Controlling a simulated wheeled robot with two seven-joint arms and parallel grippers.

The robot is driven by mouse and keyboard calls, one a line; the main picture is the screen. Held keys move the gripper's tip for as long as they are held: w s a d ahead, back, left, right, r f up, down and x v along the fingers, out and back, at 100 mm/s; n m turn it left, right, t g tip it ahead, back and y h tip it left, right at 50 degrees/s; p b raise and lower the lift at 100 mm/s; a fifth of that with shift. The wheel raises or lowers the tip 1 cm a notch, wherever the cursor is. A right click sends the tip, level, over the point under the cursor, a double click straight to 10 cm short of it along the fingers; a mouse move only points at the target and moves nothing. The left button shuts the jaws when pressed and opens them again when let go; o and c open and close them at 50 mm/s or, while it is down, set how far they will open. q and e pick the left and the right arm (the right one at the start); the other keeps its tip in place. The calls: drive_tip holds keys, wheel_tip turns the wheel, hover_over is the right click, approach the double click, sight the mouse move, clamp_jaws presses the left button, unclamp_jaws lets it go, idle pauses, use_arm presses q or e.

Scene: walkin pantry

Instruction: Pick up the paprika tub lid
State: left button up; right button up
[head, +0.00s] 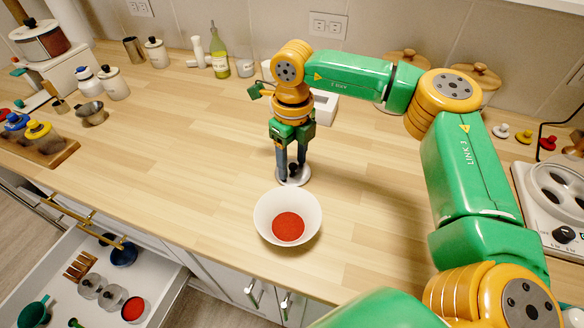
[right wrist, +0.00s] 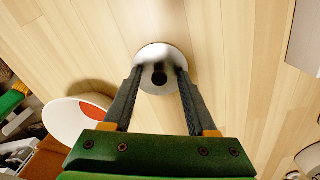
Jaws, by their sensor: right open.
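A round pale lid with a dark knob (head: 293,181) lies flat on the wooden counter, and I take it to be the paprika tub lid. It also shows in the right wrist view (right wrist: 145,54), where the black knob sits between my fingers. My right gripper (head: 292,172) points down over it. Its two fingers (right wrist: 160,82) are apart, one on each side of the knob, without visible contact. An uncovered tub of red powder (head: 133,309) stands in the open drawer. My left gripper is not in view.
A white bowl (head: 265,224) with red powder stands just in front of the lid. The open drawer (head: 165,285) holds several containers. A wooden tray (head: 62,156) of coloured-lid jars is at left, a hob (head: 545,205) at right. The counter left of the gripper is clear.

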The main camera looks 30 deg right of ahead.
drive_tip(key=shift+s+r, duration=0.1)
drive_tip(key=shift+s, duration=0.1)
clamp_jaws()
drive_tip(key=shift+w, duration=0.1)
drive_tip(key=shift+r, duration=0.1)
